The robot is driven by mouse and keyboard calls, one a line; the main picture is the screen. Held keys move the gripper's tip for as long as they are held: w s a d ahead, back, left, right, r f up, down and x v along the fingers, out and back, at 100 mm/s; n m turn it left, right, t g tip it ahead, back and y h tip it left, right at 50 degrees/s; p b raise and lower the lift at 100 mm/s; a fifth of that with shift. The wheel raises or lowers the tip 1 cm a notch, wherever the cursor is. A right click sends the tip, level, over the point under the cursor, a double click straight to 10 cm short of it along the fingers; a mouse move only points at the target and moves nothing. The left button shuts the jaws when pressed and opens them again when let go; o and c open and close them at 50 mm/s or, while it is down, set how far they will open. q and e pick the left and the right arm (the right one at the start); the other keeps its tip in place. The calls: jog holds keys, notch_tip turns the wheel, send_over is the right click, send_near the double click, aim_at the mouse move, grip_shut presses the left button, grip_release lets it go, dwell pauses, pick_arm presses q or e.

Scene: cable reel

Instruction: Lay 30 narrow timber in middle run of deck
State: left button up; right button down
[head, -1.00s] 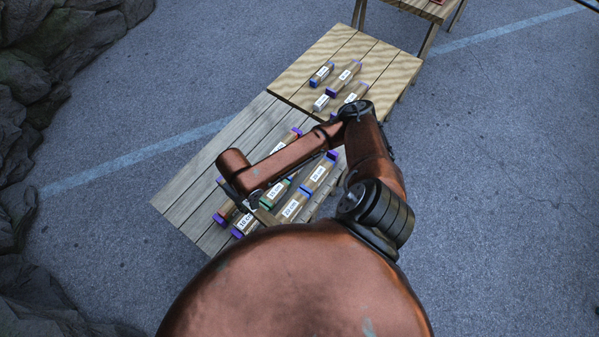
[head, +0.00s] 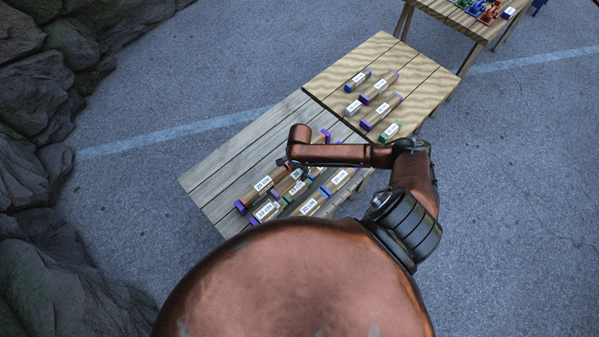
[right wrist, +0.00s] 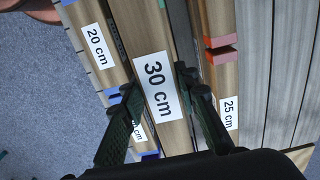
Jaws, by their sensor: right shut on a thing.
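In the right wrist view my right gripper (right wrist: 158,100) is shut on a timber labelled 30 cm (right wrist: 155,75), one finger on each side. In the head view my right gripper (head: 303,170) is over the grey plank deck (head: 215,180), with its fingers and the held timber partly hidden by my arm. Several labelled timbers lie on the deck, such as a purple-ended one (head: 262,186) and a blue-ended one (head: 312,203). In the wrist view a 20 cm timber (right wrist: 95,45) is left of the held one and a 25 cm timber (right wrist: 229,100) right. My left gripper is not in view.
A yellowish wooden table (head: 330,80) adjoins the deck and carries several labelled timbers, including purple-ended ones (head: 380,112) and a green-ended one (head: 391,131). Another table (head: 465,22) with coloured items stands at top right. Rocks (head: 40,130) line the left side.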

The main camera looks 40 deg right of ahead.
aim_at(300, 185)
jog(key=shift+f+b, duration=1.85)
jog(key=shift+b, duration=0.45)
jog(key=shift+f, duration=1.85)
jog(key=shift+a+p, duration=0.1)
jog(key=shift+p, duration=0.4)
jog(key=shift+f, duration=0.25)
jog(key=c, duration=1.4)
grip_release()
